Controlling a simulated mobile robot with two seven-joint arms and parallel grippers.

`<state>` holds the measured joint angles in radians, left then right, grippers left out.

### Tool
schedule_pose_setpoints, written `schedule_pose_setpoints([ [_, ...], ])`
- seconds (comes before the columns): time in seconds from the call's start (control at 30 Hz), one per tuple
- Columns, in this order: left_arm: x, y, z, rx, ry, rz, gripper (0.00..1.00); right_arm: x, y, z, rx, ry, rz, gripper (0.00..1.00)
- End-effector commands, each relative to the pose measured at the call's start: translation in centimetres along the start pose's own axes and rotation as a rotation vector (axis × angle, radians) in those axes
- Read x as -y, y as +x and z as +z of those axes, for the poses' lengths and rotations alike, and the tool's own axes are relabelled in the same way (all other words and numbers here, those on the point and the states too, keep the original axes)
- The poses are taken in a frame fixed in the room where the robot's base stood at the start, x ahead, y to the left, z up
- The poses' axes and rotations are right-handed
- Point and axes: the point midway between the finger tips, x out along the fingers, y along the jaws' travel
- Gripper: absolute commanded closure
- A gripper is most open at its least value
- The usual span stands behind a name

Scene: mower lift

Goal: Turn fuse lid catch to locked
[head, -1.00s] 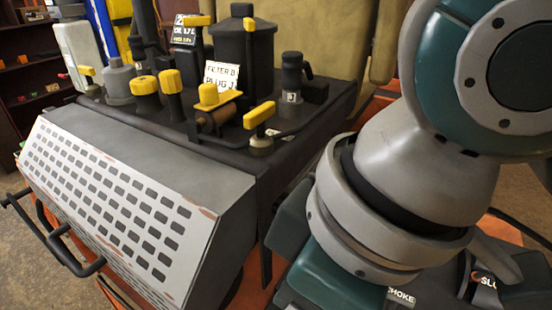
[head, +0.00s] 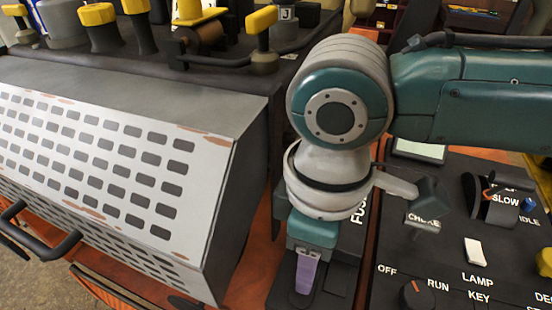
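My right gripper (head: 308,262) comes in from the right and points down at the fuse box area, left of the control panel. Its teal body and wrist cover most of the fuse lid, and only part of the "FUSE" lettering (head: 361,203) shows beside the wrist. A small purple piece (head: 306,273) shows just below the gripper body, with dark parts around it. I cannot tell whether it is the catch, or whether the fingers touch or hold it. The catch position cannot be read. My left gripper is not in view.
The control panel (head: 455,262) to the right carries a choke lever (head: 422,222), a slow/idle lever (head: 500,200), a lamp switch (head: 475,250) and a key knob (head: 417,293). The grey perforated cover (head: 110,160) stands left. Yellow-capped engine parts (head: 262,35) stand behind.

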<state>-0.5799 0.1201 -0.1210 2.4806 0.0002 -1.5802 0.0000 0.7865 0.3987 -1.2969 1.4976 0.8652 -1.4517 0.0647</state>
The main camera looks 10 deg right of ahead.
Motion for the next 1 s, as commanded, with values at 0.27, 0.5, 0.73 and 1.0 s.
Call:
schedule_pose_setpoints([
  [0.27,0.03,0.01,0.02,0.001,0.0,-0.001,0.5,0.05,0.81,0.01,0.0,-0.003,0.001,0.53],
  [0.5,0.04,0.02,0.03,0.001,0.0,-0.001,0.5,0.03,0.77,0.0,0.0,-0.002,0.001,0.69],
  [0.73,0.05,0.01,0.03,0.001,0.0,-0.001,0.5,0.04,0.75,0.0,-0.001,-0.002,0.0,0.95],
  [1.0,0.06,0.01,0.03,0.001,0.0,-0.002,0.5,0.05,0.72,-0.01,-0.001,-0.002,0.0,1.0],
])
